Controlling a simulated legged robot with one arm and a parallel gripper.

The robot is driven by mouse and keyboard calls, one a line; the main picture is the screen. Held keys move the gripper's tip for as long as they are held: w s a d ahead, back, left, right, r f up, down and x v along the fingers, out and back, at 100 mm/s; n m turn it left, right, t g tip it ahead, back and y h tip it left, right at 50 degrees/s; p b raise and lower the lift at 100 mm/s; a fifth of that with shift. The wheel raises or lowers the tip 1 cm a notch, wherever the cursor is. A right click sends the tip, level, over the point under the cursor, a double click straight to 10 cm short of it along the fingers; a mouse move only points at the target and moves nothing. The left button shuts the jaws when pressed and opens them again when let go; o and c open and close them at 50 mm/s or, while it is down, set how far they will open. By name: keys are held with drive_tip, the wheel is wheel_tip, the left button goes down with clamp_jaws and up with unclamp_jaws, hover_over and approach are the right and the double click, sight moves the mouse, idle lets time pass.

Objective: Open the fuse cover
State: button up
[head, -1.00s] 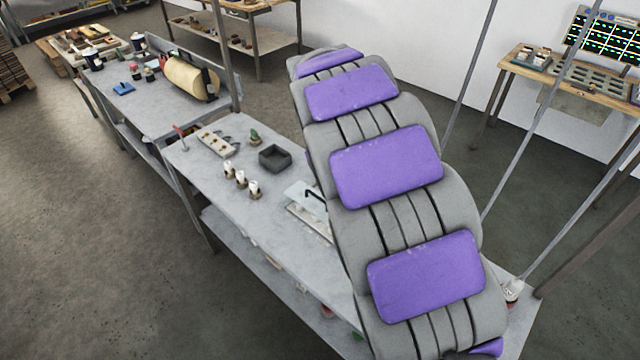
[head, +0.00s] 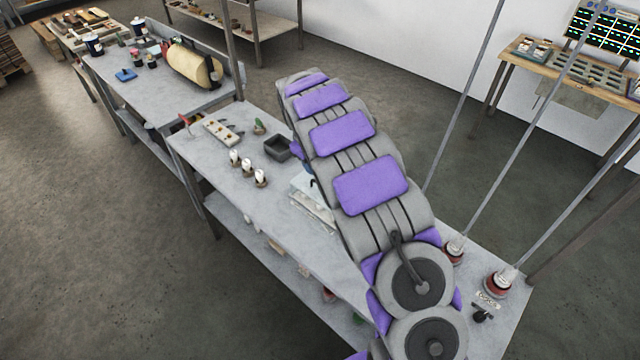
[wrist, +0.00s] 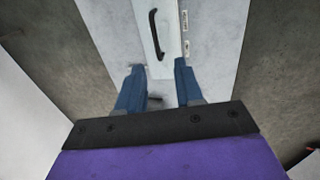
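The fuse cover (wrist: 145,25) is a pale panel with a black curved handle (wrist: 155,38), near the top middle of the wrist view. In the head view the pale fuse box (head: 312,206) sits on the bench, partly hidden behind my arm. My gripper (wrist: 158,68) has two blue fingers spread apart, one on each side of the lower end of the handle line. The handle lies ahead of the fingertips and is not held. A small dark part shows between the fingers, lower down. In the head view my arm hides most of the gripper.
The grey bench (head: 290,235) carries white fuses (head: 247,165), a dark open tray (head: 277,148) and a pale strip (head: 222,132) left of the arm. Red-based posts (head: 498,284) with thin rods stand at the right end. A second bench with a tan cylinder (head: 194,66) stands behind.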

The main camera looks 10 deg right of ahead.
hover_over(320, 196)
drive_tip(key=d, duration=0.1)
drive_tip(key=f, duration=1)
drive_tip(key=shift+d+f+b, duration=0.2)
drive_tip(key=shift+b, duration=0.2)
drive_tip(key=shift+a+f, duration=0.25)
drive_tip(key=shift+f, duration=0.05)
drive_tip(key=shift+w+a+f, duration=0.1)
drive_tip(key=shift+a+f, duration=0.1)
drive_tip(key=shift+a, duration=0.25)
drive_tip(key=shift+d, duration=0.4)
drive_tip(key=shift+c, duration=0.4)
drive_tip(key=shift+d, duration=0.3)
drive_tip(key=c, duration=0.3)
drive_tip(key=shift+c, duration=1.4)
drive_tip(key=shift+a+r, duration=0.1)
drive_tip(key=shift+a, duration=0.2)
clamp_jaws()
drive_tip(key=shift+w+r, duration=0.1)
